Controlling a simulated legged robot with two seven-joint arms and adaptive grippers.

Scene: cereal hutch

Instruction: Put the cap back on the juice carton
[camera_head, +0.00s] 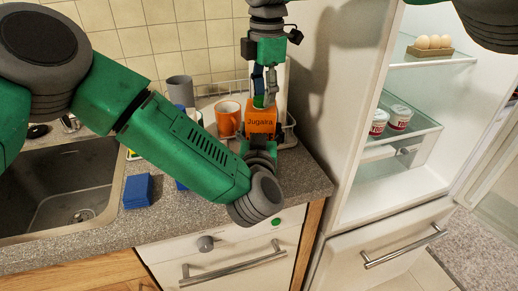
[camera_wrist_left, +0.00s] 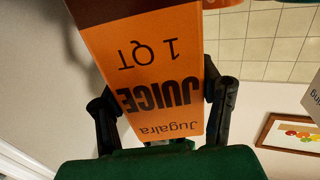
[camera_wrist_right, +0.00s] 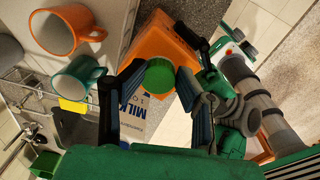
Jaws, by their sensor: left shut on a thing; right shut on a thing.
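The orange juice carton (camera_head: 261,121) stands upright near the counter's right end, label toward me. My left gripper (camera_head: 258,143) is shut on its lower part. In the left wrist view the fingers press both sides of the carton (camera_wrist_left: 150,62). My right gripper (camera_head: 264,96) points down from above the carton and is shut on the green cap (camera_wrist_right: 159,76). In the head view the cap (camera_head: 259,102) is partly hidden at the carton's top. In the right wrist view it overlaps the carton's top (camera_wrist_right: 163,42); I cannot tell whether it touches the spout, which is hidden.
An orange mug (camera_head: 228,118) and a grey mug (camera_head: 180,90) stand left of the carton by a wire rack. A blue block (camera_head: 138,191) lies near the sink (camera_head: 60,192). The open fridge (camera_head: 400,150) is to the right.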

